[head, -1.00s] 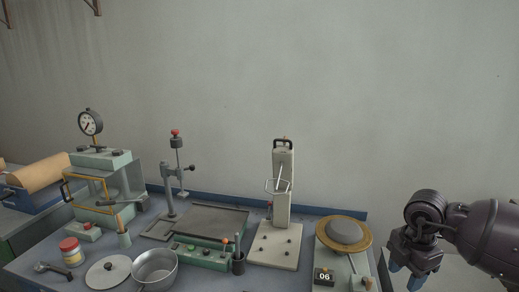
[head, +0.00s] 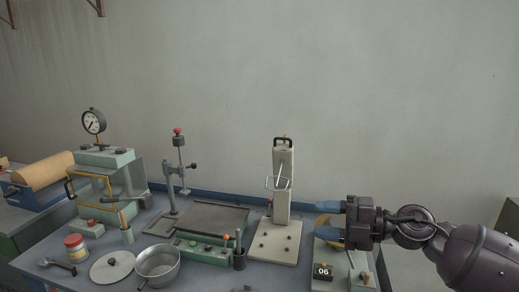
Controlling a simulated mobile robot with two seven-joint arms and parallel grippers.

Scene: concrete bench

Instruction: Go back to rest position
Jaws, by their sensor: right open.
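My right gripper (head: 330,220) comes in from the right in the head view, its blue-tipped fingers spread apart with nothing between them. My left gripper is not in view.
The wall space above is clear.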

